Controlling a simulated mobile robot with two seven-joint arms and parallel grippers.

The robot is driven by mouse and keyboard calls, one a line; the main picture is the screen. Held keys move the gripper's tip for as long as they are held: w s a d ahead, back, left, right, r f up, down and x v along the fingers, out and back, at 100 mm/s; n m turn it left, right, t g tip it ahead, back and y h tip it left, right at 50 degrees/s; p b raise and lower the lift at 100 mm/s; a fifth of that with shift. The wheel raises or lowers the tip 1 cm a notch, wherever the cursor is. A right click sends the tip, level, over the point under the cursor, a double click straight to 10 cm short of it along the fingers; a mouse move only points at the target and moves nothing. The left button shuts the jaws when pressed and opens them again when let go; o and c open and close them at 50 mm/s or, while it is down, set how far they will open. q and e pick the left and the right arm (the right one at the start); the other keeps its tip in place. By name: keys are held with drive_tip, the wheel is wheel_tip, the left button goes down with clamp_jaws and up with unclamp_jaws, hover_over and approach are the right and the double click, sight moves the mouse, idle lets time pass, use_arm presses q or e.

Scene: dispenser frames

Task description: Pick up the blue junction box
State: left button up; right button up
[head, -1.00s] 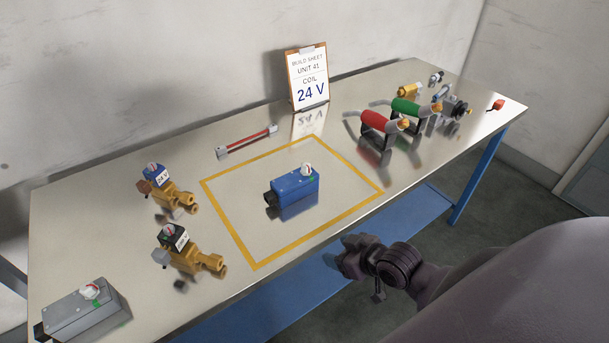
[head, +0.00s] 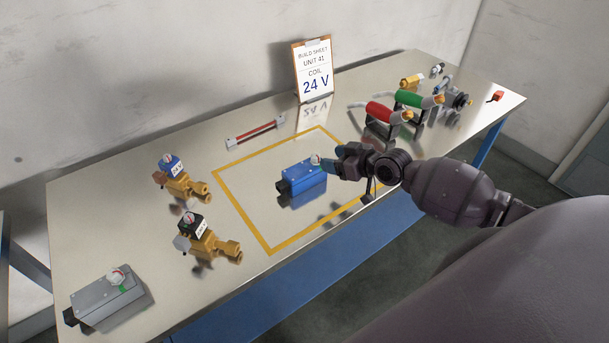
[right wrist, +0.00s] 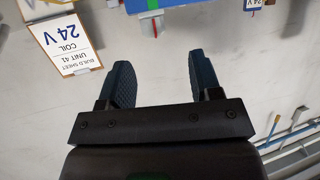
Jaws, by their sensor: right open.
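The blue junction box (head: 304,183) lies on the metal table inside the yellow outlined square, with a white round dial on its top at the right end. Part of it also shows at the top edge of the right wrist view (right wrist: 180,4). My right gripper (head: 343,160) is at the right end of the box, slightly above the table. Its two dark fingers (right wrist: 165,85) are apart with nothing between them, and the box lies beyond their tips in the right wrist view. Whether a finger touches the box cannot be told. My left gripper is not in view.
Two brass valves (head: 185,183) with blue and black coils stand left of the square. A grey box (head: 106,300) lies at the near left. The build sheet (head: 314,75) stands behind. Red and green handled tools (head: 383,112) rest in holders at right.

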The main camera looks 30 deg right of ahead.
sight(318, 155)
drive_tip(key=shift+d+x, duration=0.15)
drive_tip(key=shift+x, duration=1.55)
drive_tip(key=shift+d+x, duration=0.15)
drive_tip(key=shift+x, duration=1.5)
drive_tip(key=shift+f, duration=0.2)
drive_tip(key=shift+c, duration=0.3)
clamp_jaws()
